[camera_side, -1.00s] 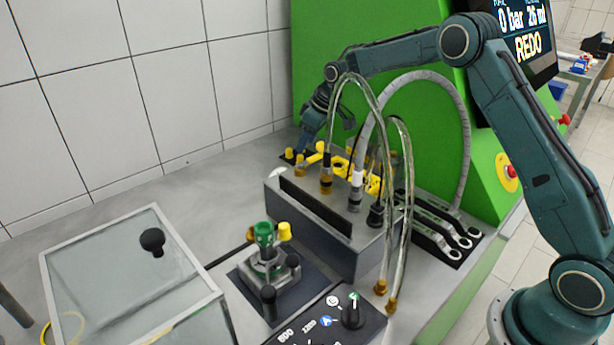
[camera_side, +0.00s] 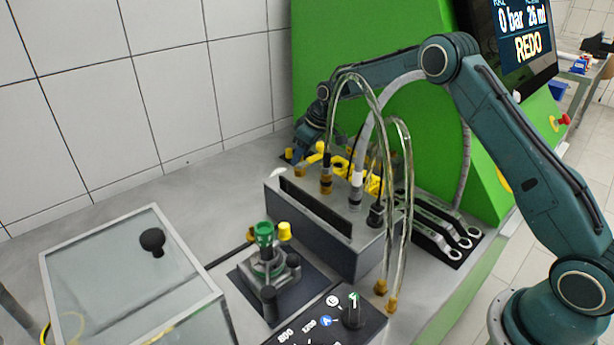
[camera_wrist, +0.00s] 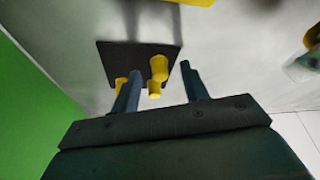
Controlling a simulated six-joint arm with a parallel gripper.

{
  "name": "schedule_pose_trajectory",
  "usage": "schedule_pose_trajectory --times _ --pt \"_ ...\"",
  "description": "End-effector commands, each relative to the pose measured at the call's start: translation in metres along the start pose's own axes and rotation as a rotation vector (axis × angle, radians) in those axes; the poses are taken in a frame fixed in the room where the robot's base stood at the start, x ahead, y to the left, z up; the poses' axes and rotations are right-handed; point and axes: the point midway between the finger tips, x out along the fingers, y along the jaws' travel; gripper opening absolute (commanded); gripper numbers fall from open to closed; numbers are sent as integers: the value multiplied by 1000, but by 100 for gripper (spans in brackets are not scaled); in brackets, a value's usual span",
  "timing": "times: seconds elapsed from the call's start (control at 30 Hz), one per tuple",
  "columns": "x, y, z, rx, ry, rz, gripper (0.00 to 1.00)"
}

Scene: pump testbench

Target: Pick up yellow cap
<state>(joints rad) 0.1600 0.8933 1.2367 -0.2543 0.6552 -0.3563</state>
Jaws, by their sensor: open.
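In the wrist view a yellow cap (camera_wrist: 158,66) stands on a dark square plate (camera_wrist: 113,56), with a second yellow piece just below it and another partly hidden behind the left finger. My gripper (camera_wrist: 161,71) is open, with one finger on each side of the yellow cap; I cannot tell whether either finger touches it. In the side view my gripper (camera_side: 301,151) is low at the back of the bench, beside a small yellow piece (camera_side: 289,153). Another yellow cap (camera_side: 285,231) sits beside the green-topped fitting at the front.
A dark block (camera_side: 330,228) with clear looping hoses (camera_side: 386,170) stands before my gripper. The green machine wall (camera_side: 420,120) is close on the right. A glass-lidded box (camera_side: 110,265) is front left; bare bench lies at left.

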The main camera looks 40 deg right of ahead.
Motion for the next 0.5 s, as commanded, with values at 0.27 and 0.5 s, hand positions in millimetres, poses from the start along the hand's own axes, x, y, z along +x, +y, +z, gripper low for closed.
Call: schedule_pose_trajectory --times 0.27,0.5 --pt "0 0 0 0 -1 0 37" --pt "0 0 0 0 -1 0 0"
